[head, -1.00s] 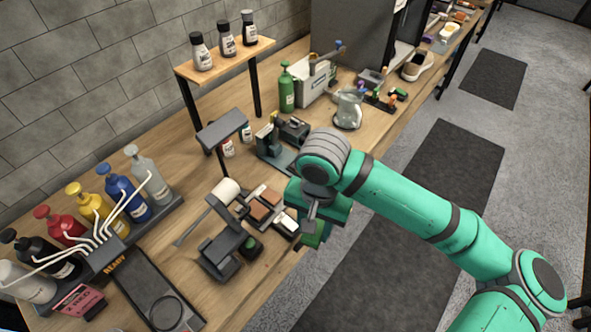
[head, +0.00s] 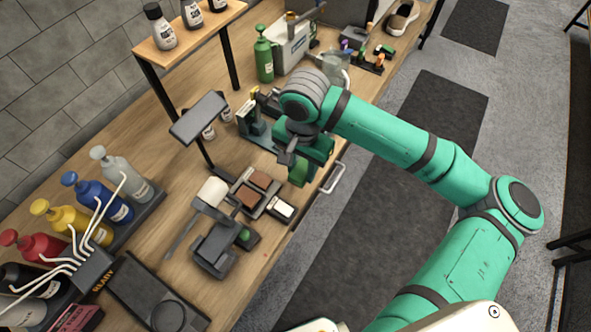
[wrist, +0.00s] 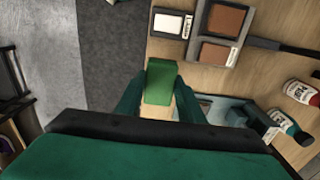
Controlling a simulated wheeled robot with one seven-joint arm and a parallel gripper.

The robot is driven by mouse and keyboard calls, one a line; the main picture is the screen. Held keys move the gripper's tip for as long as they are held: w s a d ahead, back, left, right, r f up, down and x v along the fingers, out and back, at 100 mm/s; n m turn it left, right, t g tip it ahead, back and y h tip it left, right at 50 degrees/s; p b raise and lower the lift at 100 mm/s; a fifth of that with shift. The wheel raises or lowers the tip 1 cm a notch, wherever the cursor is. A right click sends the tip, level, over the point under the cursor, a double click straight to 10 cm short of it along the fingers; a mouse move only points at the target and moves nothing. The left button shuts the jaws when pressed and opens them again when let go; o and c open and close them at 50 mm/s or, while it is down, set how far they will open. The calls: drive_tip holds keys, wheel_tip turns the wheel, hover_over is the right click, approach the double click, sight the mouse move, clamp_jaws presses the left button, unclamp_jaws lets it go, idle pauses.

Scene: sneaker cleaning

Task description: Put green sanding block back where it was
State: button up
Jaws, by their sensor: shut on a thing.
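The green sanding block (wrist: 160,82) is held between the fingers of my gripper (wrist: 160,100) in the wrist view. In the head view the green block (head: 299,172) hangs below my gripper (head: 299,160), at the front edge of the workbench. Some of the bench below my gripper is hidden by my arm.
Pump bottles (head: 95,197) line the left side. A drawer handle (head: 333,178) sticks out at the bench front.

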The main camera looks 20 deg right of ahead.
sight(296, 167)
drive_tip(key=w+f, duration=0.1)
drive_tip(key=f, duration=0.1)
drive_tip(key=w+f, duration=0.2)
drive_tip(key=shift+a, duration=0.1)
drive_tip(key=shift+w+f, duration=0.2)
drive_tip(key=shift+f, duration=0.75)
drive_tip(key=shift+w+f, duration=0.2)
drive_tip(key=shift+f, duration=0.75)
drive_tip(key=shift+f, duration=0.1)
drive_tip(key=o, duration=1)
wheel_tip(296, 167, up, 12)
